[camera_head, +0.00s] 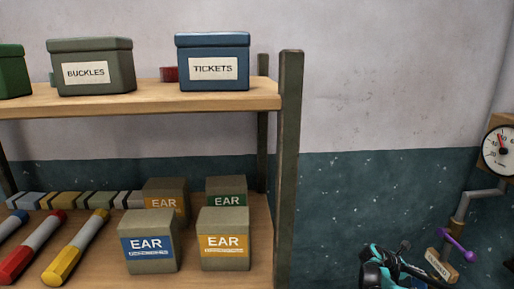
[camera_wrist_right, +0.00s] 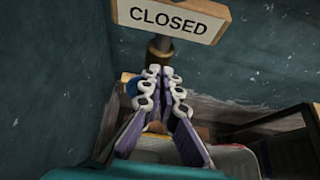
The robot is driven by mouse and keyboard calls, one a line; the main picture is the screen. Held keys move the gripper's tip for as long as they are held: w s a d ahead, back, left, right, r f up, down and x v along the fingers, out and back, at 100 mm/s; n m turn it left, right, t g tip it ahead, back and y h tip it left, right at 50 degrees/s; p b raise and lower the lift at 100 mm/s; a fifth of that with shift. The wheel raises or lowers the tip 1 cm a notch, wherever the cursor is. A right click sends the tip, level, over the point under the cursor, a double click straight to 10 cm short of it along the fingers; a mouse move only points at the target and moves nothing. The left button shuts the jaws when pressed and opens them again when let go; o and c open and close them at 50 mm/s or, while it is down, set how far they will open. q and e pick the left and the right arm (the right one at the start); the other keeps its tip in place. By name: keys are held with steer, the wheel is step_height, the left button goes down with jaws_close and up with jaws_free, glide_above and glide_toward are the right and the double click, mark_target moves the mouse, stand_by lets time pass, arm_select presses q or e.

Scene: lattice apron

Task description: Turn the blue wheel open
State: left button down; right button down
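My right gripper (camera_wrist_right: 161,72) is in the right wrist view, its two fingers pointing up toward a brass collar on a pipe (camera_wrist_right: 160,48). The fingertips are close together with a narrow gap; whether they hold anything is unclear. A small blue piece (camera_wrist_right: 131,88), perhaps part of the blue wheel, shows just left of the fingers, mostly hidden behind them. A CLOSED sign (camera_wrist_right: 170,20) hangs above the collar. In the head view my teal and black right gripper hand is at the lower right, and the blue wheel is not clearly visible. My left gripper is in neither view.
A wooden shelf (camera_head: 150,99) with bins and boxes fills the left. The wall between shelf and pipes is bare.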

steer(key=shift+w+a+f, duration=0.1)
steer(key=shift+w, duration=0.05)
steer(key=shift+r, duration=0.2)
steer(key=shift+s+a+r, duration=0.15)
steer(key=shift+a, duration=1.3)
steer(key=shift+s+a+r, duration=0.1)
steer(key=shift+a, duration=1.35)
steer(key=shift+r, duration=0.1)
